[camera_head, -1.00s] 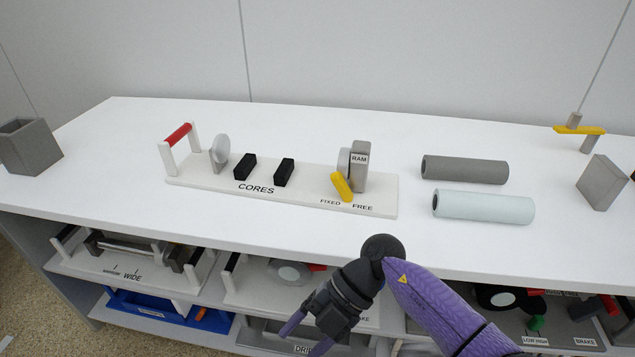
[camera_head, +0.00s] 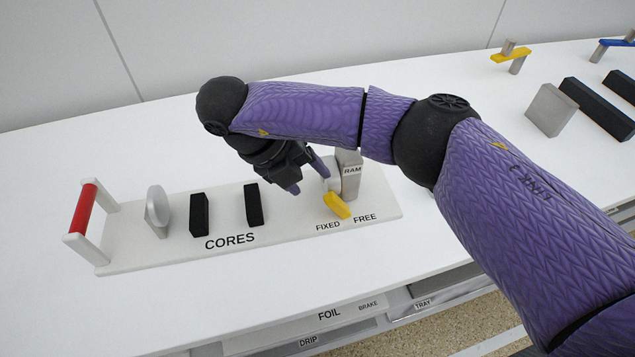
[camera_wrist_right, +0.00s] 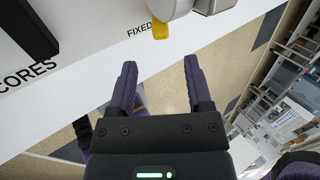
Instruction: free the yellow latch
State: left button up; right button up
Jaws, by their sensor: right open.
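The yellow latch (camera_head: 337,205) sits at the front of the grey RAM block (camera_head: 350,176) on the white CORES board (camera_head: 150,259). It leans toward the FIXED label, and the FREE label is to its right. In the right wrist view the latch (camera_wrist_right: 160,30) shows at the top, beyond the fingertips and apart from them. My right gripper (camera_head: 308,177) is open and empty, to the left of the RAM block and above the board. It also shows in the right wrist view (camera_wrist_right: 158,72). My left gripper is not in view.
Two black blocks (camera_head: 199,214), a grey disc (camera_head: 158,206) and a red handle (camera_head: 84,209) stand on the board left of the latch. My right arm spans the table's right half, hiding part of it. A grey block (camera_head: 551,110) stands back right.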

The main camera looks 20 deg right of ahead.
aim_at(329, 200)
jog(key=b+x, duration=0.3)
jog(key=x, duration=0.5)
jog(key=shift+s+f, duration=0.2)
jog(key=shift+d+f+b, duration=0.35)
jog(key=shift+d, duration=0.05)
jog(key=c, duration=0.8)
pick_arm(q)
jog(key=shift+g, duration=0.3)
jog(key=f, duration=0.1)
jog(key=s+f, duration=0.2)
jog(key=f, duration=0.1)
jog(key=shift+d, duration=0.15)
pick_arm(e)
grip_shut()
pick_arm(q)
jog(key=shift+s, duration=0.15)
